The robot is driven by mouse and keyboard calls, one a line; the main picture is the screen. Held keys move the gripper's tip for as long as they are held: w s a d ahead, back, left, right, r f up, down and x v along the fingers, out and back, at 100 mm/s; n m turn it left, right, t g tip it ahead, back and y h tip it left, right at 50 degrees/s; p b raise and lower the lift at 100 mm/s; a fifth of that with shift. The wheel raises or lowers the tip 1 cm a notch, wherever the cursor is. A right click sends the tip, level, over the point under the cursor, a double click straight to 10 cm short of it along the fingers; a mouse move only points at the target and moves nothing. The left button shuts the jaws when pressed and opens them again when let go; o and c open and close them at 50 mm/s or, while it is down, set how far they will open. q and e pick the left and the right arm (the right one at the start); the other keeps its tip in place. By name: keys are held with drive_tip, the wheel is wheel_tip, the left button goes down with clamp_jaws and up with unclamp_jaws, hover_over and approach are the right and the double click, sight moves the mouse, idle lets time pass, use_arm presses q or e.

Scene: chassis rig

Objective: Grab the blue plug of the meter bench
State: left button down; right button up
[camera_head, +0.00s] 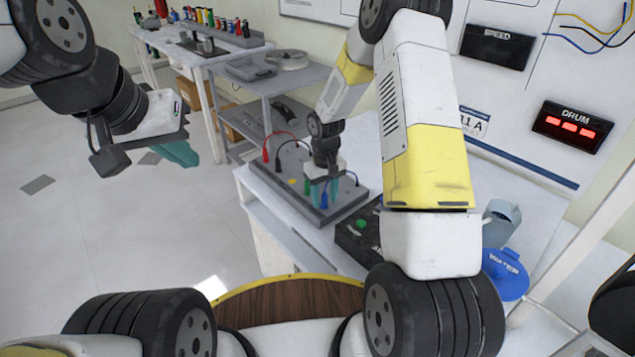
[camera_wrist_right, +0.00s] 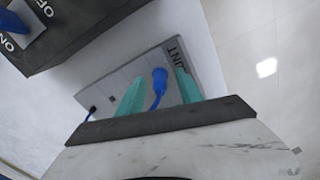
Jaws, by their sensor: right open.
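The meter bench (camera_head: 330,212) is a grey sloped panel on a white table; its lettered face (camera_wrist_right: 120,82) shows in the right wrist view. The blue plug (camera_head: 324,201) is at its near side. In the right wrist view the blue plug (camera_wrist_right: 160,78), with a blue lead, lies between the teal fingers, with a visible gap to each finger. My right gripper (camera_head: 321,190) is open and low over the bench; it also shows in the right wrist view (camera_wrist_right: 160,92). My left gripper (camera_head: 180,153) hangs in the air at the left; its finger gap cannot be made out.
Red (camera_head: 266,155), black (camera_head: 278,168) and green (camera_head: 307,183) plugs stand close by on the bench. A dark control box (camera_head: 350,240) with a green button sits right of the bench. A blue water container (camera_head: 505,275) stands further right. Open floor lies to the left.

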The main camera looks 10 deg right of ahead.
clamp_jaws()
drive_tip(key=shift+r, duration=0.1)
idle(0.3)
